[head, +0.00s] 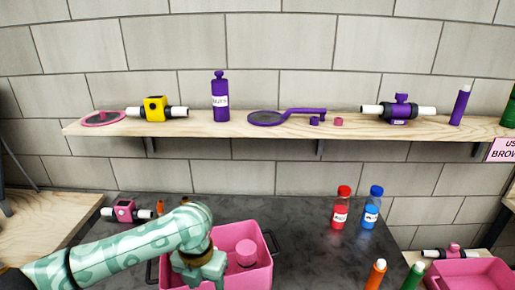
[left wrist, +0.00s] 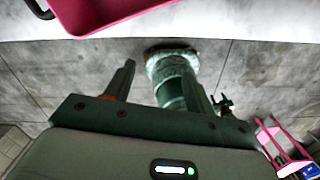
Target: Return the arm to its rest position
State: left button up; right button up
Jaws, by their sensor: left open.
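My left arm (head: 130,245), pale green with a patterned cover, reaches in from the lower left in the head view. Its left gripper (head: 200,270) points down over the left part of a pink bin (head: 262,262), hiding part of that bin. In the left wrist view my left gripper (left wrist: 160,72) has its two fingers apart, with nothing between them close by. A pink bin edge (left wrist: 100,22) shows at the top left there. My right gripper is not in view.
A wooden shelf (head: 230,128) carries purple, yellow and pink parts above the dark table (head: 305,220). A red bottle (head: 340,210) and a blue bottle (head: 371,210) stand right of the bin. A pink-bodied valve (head: 125,211) lies left. Another pink bin (head: 470,274) is lower right.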

pick_arm(q)
jog(key=s+d+f+n+t+h, duration=0.35)
jog(key=s+d+n+t, duration=0.2)
jog(key=n, duration=0.85)
jog(key=s+a+n+t+y, duration=0.1)
jog(key=s+a+n+y, duration=0.4)
jog(key=a+n, duration=0.5)
jog(key=s+a+n+y, duration=0.3)
jog(key=s+a+n, duration=0.4)
jog(key=a, duration=0.6)
jog(key=s+d+f+n+g+h+b, duration=0.1)
jog(key=s+d+f, duration=0.1)
jog(key=f, duration=1.1)
jog(key=s+d+f+g+h+b, duration=0.1)
jog(key=s+d+f+g+h, duration=0.1)
jog(key=f, duration=1.1)
jog(key=s+f+n+g+h+b, duration=0.1)
jog(key=s+f+n+g, duration=0.1)
jog(key=s+f, duration=1.6)
jog(key=shift+s+d+n+g+b, duration=0.3)
jog(key=shift+s+n+g, duration=0.1)
jog(key=shift+s, duration=0.1)
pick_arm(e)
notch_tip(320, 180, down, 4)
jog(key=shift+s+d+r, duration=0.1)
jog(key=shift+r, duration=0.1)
